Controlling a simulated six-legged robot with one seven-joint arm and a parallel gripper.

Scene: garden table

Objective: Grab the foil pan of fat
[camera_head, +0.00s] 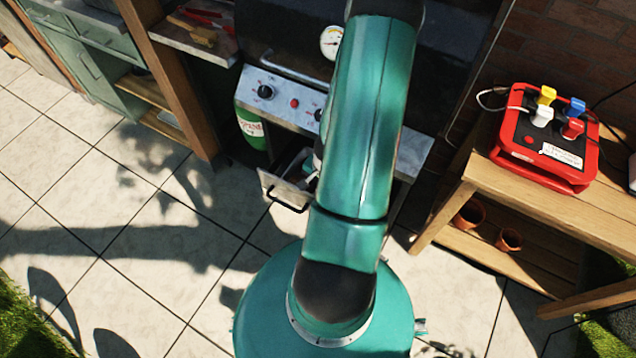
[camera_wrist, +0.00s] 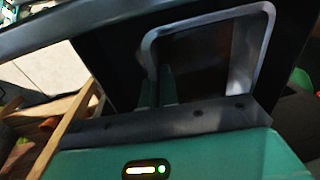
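I cannot make out the foil pan of fat in either view. In the head view, a pale drawer (camera_head: 283,187) with a dark handle stands pulled out below the grill's control panel (camera_head: 275,97). My teal arm covers its right side, and its contents are mostly hidden. In the wrist view, a teal housing (camera_wrist: 215,150) with a lit indicator fills the bottom edge. A grey U-shaped metal bar (camera_wrist: 208,22) stands beyond it over a dark area. The fingers and whether they hold anything are unclear.
A green gas bottle (camera_head: 252,128) stands left of the drawer, beside a wooden post (camera_head: 180,85). At right, a wooden table (camera_head: 560,205) carries a red box (camera_head: 545,140) with coloured plugs and cables. Terracotta pots (camera_head: 470,214) sit on its lower shelf. Paved floor at left is clear.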

